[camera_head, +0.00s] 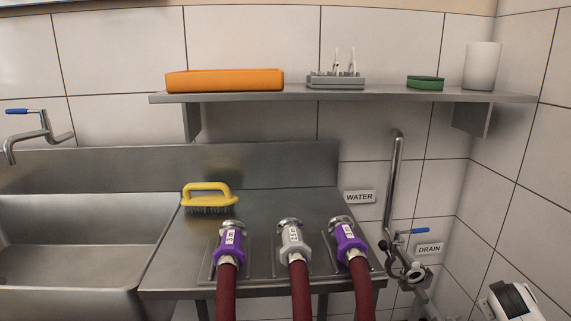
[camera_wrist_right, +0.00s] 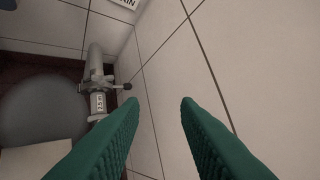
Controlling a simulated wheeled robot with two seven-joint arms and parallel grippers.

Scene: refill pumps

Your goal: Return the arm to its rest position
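My right gripper (camera_wrist_right: 160,110) is open in the right wrist view. Its two green ribbed fingers stand apart with nothing between them, in front of white tiled wall. My left gripper is not in view. In the head view, three dark red hoses with nozzles rest side by side on the steel counter. The left nozzle (camera_head: 230,242) is purple, the middle nozzle (camera_head: 294,241) is grey-white and the right nozzle (camera_head: 348,240) is purple. No gripper touches them.
A yellow brush (camera_head: 208,193) lies on the steel counter (camera_head: 265,205) beside the sink (camera_head: 75,240). A shelf (camera_head: 400,96) holds several items. A metal pipe (camera_head: 394,180) with a blue-handled valve stands near the DRAIN sign (camera_head: 429,248). A metal fitting (camera_wrist_right: 98,95) is left of my right fingers.

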